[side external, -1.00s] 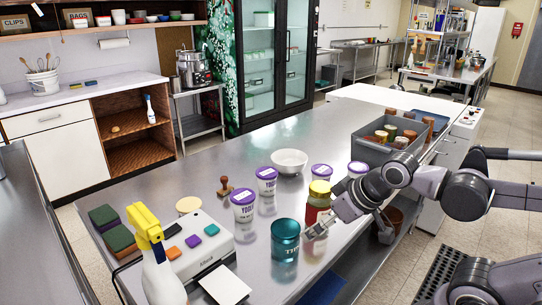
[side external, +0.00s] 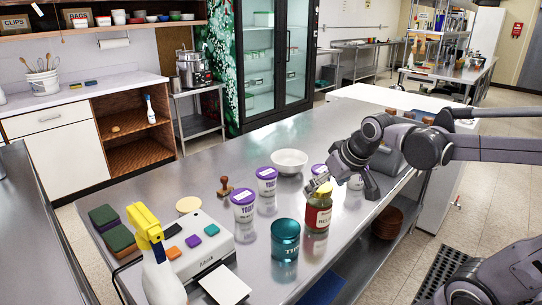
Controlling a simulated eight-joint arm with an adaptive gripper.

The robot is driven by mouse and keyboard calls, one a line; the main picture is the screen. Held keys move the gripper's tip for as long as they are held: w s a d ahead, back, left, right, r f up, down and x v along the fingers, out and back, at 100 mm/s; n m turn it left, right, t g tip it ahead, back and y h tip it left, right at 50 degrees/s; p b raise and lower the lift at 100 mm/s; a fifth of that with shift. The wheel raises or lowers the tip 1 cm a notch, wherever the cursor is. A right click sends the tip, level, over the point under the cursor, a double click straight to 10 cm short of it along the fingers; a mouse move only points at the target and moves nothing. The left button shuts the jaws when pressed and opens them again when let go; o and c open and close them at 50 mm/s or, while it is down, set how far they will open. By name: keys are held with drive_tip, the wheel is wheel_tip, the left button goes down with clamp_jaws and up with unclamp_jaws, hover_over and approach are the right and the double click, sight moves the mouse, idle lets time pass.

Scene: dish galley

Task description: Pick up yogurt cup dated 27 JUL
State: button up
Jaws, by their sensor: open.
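Several white yogurt cups with purple lids stand on the steel counter (side external: 215,165). One is the front left cup (side external: 243,208), and another cup (side external: 267,182) stands just behind it. A third cup (side external: 318,170) and a fourth cup (side external: 356,182) are partly hidden by my gripper. The dates on the cups are too small to read. My gripper (side external: 345,185) is open and empty, angled down by the two right-hand cups, behind the yellow-lidded jar. I cannot tell whether it touches a cup.
The yellow-lidded jar (side external: 318,208) and a teal tin (side external: 285,240) stand in front of the cups. A white bowl (side external: 289,161) is behind them. A stamp (side external: 225,187), a label machine (side external: 205,250) and a spray bottle (side external: 160,265) are at left. My arm mostly hides a grey bin.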

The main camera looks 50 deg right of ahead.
drive_tip(key=w+d+m+g+h, duration=0.15)
drive_tip(key=w+d+m, duration=0.25)
drive_tip(key=d, duration=1)
drive_tip(key=m+g, duration=0.2)
drive_tip(key=m, duration=0.1)
hover_over(356, 182)
drive_tip(key=f, duration=0.3)
drive_tip(key=shift+s+t, duration=0.25)
drive_tip(key=shift+s, duration=0.05)
drive_tip(key=shift+d+f, duration=0.15)
drive_tip(key=shift+d, duration=0.15)
drive_tip(key=x, duration=0.5)
drive_tip(key=shift+d+f, duration=0.1)
drive_tip(key=shift+f, duration=0.05)
drive_tip(key=shift+w+x, duration=0.2)
drive_tip(key=shift+x, duration=2.35)
drive_tip(key=shift+d+h, duration=0.15)
drive_tip(key=shift+h, duration=0.1)
drive_tip(key=c, duration=1.4)
